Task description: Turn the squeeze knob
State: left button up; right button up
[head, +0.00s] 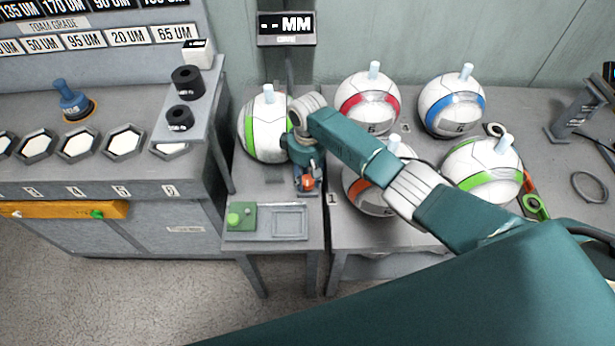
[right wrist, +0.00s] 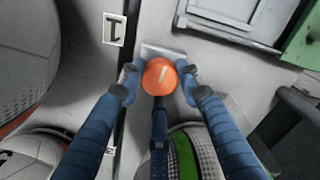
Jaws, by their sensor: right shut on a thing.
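The squeeze knob is a small round orange knob with a pale mark on its top. It shows in the right wrist view (right wrist: 160,77) and in the head view (head: 307,182), low in front of the green-and-white ball (head: 265,126). My right gripper (right wrist: 159,76) is shut on the orange knob, with one blue finger on each side of it. In the head view the right gripper (head: 309,172) points down at the knob and partly covers it. My left gripper is in neither view.
Several balls with pale pegs, one with a red band (head: 368,99) and one blue (head: 452,105), stand on the right table. A green block (head: 241,216) and a grey tray (head: 289,222) are at the small table's front. A display (head: 286,28) reads "--MM".

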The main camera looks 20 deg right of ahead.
jog(key=m+p, duration=0.2)
jog(key=shift+s+r+m, duration=0.1)
jog(key=shift+r+m, duration=0.05)
jog(key=shift+m, duration=0.25)
jog(key=m+p, duration=0.2)
jog(key=m, duration=0.1)
jog(key=shift+a+m, duration=0.1)
jog(key=shift+m, duration=0.2)
jog(key=m+p, duration=0.1)
jog(key=m, duration=0.2)
jog(key=shift+m, duration=0.3)
jog(key=shift+m+p, duration=0.45)
jog(key=shift+m, duration=1.05)
jog(key=shift+f, duration=0.2)
